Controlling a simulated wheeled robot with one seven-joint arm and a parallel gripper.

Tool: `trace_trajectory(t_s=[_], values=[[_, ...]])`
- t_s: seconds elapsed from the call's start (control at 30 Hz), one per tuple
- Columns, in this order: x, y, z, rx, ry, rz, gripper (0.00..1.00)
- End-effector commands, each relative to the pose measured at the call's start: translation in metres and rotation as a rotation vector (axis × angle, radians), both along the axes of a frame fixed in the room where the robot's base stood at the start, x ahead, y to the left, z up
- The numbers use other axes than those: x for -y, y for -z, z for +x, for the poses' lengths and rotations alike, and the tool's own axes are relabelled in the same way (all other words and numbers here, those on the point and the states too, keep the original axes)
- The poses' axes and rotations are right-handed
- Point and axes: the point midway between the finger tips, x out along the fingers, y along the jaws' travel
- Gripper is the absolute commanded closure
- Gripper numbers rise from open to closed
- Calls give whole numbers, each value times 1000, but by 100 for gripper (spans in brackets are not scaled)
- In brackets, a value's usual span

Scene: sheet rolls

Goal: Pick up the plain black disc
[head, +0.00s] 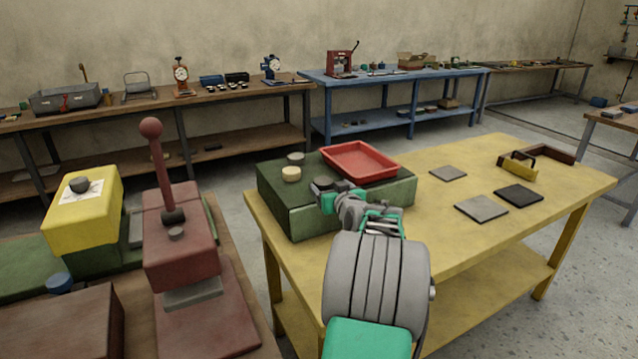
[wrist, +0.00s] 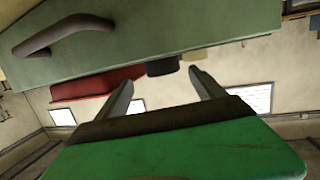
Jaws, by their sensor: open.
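A dark disc (head: 322,183) sits on top of the green box (head: 290,212), left of the red tray, partly hidden by my gripper. In the wrist view a black disc (wrist: 163,66) shows at the box edge, beyond and between my fingertips. A second dark disc with a greyer top (head: 295,158) stands farther back on the box. I cannot tell for sure which disc is plain. My gripper (head: 325,199) is at the front of the green box, close to the nearer disc. In the wrist view its fingers (wrist: 163,86) are spread with nothing between them.
A cream disc (head: 291,174) lies on the box left of the nearer dark disc. The red tray (head: 360,161) is to the right. The yellow table (head: 430,240) holds flat plates (head: 481,208) and a brown-handled yellow piece (head: 518,168). A red lever press (head: 180,240) stands left.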

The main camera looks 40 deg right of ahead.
Motion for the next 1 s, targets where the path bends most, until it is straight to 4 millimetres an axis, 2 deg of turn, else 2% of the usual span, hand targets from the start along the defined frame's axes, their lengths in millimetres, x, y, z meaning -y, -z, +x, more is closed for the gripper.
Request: trace_trajectory(t_s=[0.3, 0.4, 0.6, 1.0], values=[[20, 13, 48, -2, -5, 1, 21], [24, 14, 54, 0, -4, 0, 21], [26, 14, 53, 0, -1, 0, 22], [26, 14, 52, 0, -1, 0, 55]])
